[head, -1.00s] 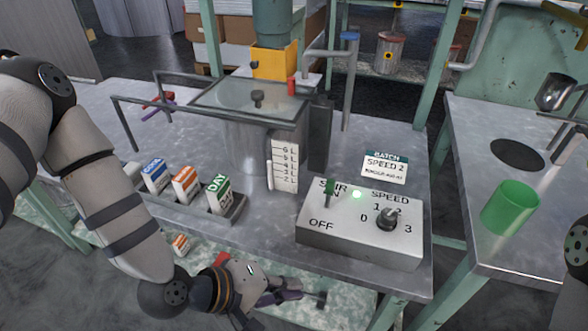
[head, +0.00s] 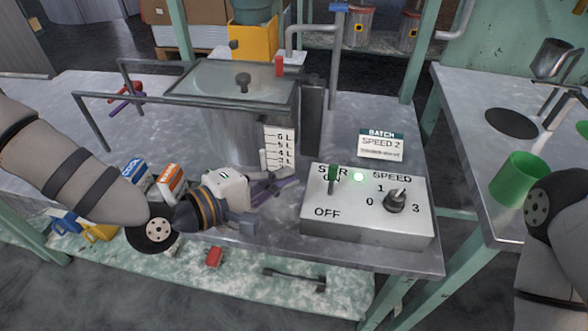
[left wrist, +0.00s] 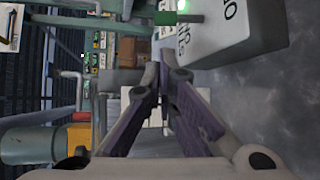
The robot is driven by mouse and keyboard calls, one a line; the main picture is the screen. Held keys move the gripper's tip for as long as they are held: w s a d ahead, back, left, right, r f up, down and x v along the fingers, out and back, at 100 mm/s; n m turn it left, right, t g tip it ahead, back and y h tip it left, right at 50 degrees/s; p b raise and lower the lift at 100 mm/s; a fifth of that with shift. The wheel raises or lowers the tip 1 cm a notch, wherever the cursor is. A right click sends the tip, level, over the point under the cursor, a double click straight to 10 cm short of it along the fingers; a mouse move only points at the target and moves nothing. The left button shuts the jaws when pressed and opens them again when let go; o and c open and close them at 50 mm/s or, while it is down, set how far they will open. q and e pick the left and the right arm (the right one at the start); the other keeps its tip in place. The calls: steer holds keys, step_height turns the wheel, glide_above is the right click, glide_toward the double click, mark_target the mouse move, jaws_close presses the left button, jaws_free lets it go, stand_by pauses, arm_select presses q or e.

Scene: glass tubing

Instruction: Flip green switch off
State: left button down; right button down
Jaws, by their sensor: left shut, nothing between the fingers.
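The green switch (head: 332,179) stands upright at the STIR ON mark of the white control box (head: 325,226), with OFF printed below it. A green light (head: 358,177) glows beside it. My left gripper (head: 292,180) is shut and empty, just left of the box and apart from the switch. In the left wrist view its fingertips (left wrist: 160,75) meet, and the green switch (left wrist: 165,18) shows at the top edge, sticking out from the box (left wrist: 225,35). My right gripper is out of view; part of my right arm shows at the lower right.
A speed knob (head: 396,201) sits on the box right of the switch. A glass-lidded tank (head: 230,85) with a metal frame stands behind my left gripper. A BATCH SPEED 2 card (head: 381,144) stands behind the box. A green cup (head: 517,178) is on the right table.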

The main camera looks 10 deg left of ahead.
mark_target(332, 179)
arm_select(q)
steer(key=x, duration=0.8)
steer(key=shift+d+f+b, duration=0.1)
steer(key=shift+b, duration=0.2)
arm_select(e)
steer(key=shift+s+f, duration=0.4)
arm_select(q)
steer(key=shift+s+m+t+h+b, duration=0.4)
steer(key=shift+s+m+t+b, duration=0.1)
steer(key=shift+m+t+b, duration=0.25)
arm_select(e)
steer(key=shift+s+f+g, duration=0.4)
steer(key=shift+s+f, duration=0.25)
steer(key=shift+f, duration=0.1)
arm_select(q)
steer(key=shift+s+m+t+h+b, duration=0.5)
steer(key=shift+t+b, duration=0.15)
steer(key=shift+b, duration=0.1)
steer(key=shift+s+m+t+h+b, duration=0.4)
steer(key=shift+m+t+h+b, duration=0.1)
steer(key=shift+m+h, duration=0.15)
steer(key=shift+s+r, duration=0.2)
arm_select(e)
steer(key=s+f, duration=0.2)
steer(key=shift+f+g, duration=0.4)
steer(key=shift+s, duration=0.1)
